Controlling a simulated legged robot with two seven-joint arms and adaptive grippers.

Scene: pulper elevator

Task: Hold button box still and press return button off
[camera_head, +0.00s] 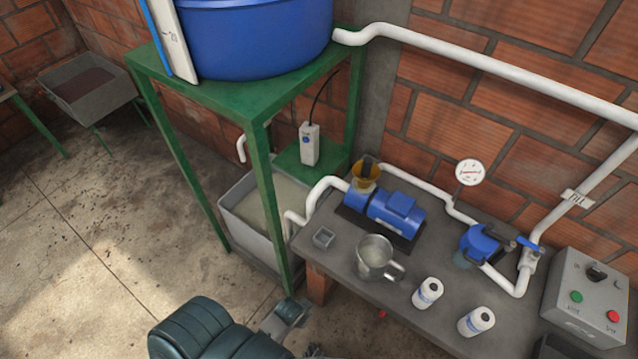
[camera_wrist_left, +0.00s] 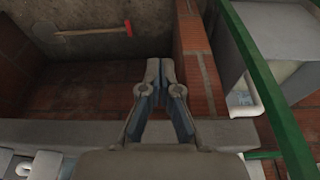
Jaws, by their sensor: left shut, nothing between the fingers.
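A small light grey button box (camera_head: 309,143) with a blue button on its face hangs from a black cable beside the green stand. A larger grey control box (camera_head: 588,298) with a green button, a red button and a black knob sits at the right end of the bench. My left gripper (camera_wrist_left: 160,68) is shut and empty in the left wrist view, its fingertips together over the space under the bench. My left arm comes in at the bottom of the head view, well below the hanging box. My right gripper is not in view.
The green stand (camera_head: 266,190) bears a blue tank (camera_head: 255,45). The bench (camera_head: 330,262) holds a blue pump (camera_head: 397,214), a metal jug (camera_head: 375,257) and two white bottles. A grey basin (camera_head: 263,249) stands below the stand. A hammer (camera_wrist_left: 128,28) shows in the wrist view.

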